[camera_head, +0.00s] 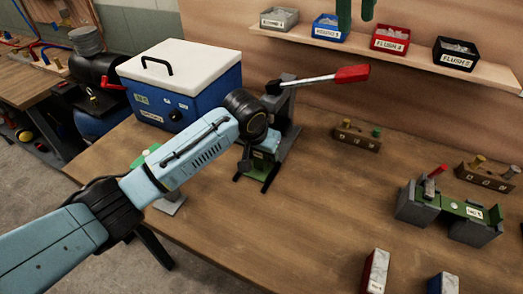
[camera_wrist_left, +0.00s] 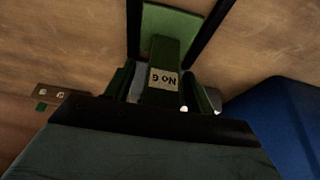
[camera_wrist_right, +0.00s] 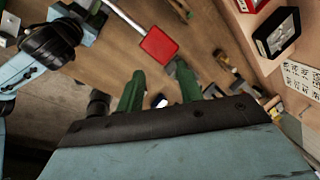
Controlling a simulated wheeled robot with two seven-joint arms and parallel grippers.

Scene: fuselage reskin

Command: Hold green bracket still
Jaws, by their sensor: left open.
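The green bracket, with a label reading No 6, lies at the foot of the grey lever press (camera_head: 283,115). Its green part shows low between the press's black feet in the head view (camera_head: 256,171), and its flat plate and raised tab show in the left wrist view (camera_wrist_left: 172,24). My left gripper (camera_wrist_left: 165,85) is open, with a green finger on each side of the tab; I cannot tell if they touch it. In the head view my left wrist hides part of the bracket. My right gripper (camera_head: 356,12) is open and empty, high near the shelf; its fingers (camera_wrist_right: 160,88) stand apart.
The press's red-tipped lever (camera_head: 350,74) sticks out to the right, below my right gripper. A blue box with a white lid (camera_head: 190,65) stands left of the press. A shelf (camera_head: 400,55) with bins runs behind. A grey and green fixture (camera_head: 450,212) stands right. The middle table is clear.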

